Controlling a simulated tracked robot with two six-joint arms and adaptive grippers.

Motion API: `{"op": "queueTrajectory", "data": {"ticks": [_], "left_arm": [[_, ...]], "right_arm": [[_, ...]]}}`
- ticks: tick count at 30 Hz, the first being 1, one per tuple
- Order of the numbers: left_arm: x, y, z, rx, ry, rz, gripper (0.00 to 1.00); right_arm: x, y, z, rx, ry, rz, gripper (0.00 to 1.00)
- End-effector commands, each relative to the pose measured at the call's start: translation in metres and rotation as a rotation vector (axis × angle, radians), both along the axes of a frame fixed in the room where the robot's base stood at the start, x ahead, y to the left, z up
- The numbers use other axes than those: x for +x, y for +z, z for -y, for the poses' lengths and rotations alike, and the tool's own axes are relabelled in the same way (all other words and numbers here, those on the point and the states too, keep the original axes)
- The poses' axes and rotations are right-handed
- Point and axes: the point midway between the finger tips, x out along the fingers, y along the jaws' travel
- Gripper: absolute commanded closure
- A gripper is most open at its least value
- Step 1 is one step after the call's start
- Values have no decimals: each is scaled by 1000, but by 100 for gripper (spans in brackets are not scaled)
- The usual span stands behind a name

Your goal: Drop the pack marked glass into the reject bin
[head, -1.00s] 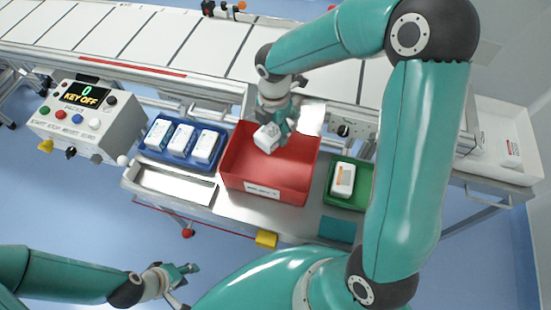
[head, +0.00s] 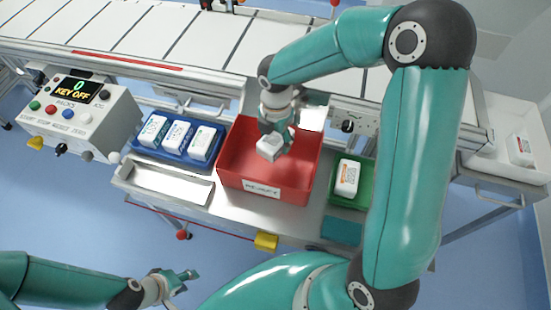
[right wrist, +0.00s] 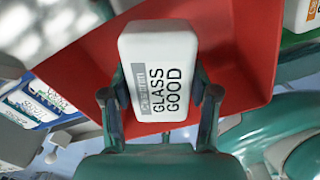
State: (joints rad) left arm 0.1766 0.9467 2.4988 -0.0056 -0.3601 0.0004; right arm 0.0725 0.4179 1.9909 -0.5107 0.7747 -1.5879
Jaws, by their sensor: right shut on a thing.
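A white pack (head: 270,147) with dark lettering is in my right gripper (head: 276,135). In the right wrist view the pack (right wrist: 160,75) reads GLASS GOOD, and the two fingers of the gripper (right wrist: 160,105) are shut on its sides. The red bin (head: 262,191) carries a white label on its front wall, which looks like REJECT. In the head view the pack is over the bin's opening; its exact height above the floor I cannot tell. My left gripper (head: 184,280) is low at the left, away from the bin, and its fingers look parted.
A blue tray (head: 172,158) with several white packs stands left of the bin. A green tray (head: 347,200) with one orange-marked pack (head: 347,178) stands right of it. The conveyor (head: 200,42) runs behind. A control box (head: 80,108) shows KEY OFF.

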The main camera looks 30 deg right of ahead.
Motion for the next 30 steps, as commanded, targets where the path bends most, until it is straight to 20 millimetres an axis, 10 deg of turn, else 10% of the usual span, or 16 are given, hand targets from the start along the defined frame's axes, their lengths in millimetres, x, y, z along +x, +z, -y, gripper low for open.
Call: {"op": "queueTrajectory", "data": {"ticks": [2,3,8,20,30], "left_arm": [[0,1,0,0,0,0,60],[0,1,0,0,0,0,60],[0,0,0,0,0,0,60],[0,1,0,0,0,0,60],[0,1,0,0,0,0,60]], "right_arm": [[0,1,0,0,0,0,80],[0,1,0,0,-1,0,37],[0,1,0,0,-1,0,11],[0,4,0,-1,-1,1,11],[2,56,0,-1,-1,7,11]]}}
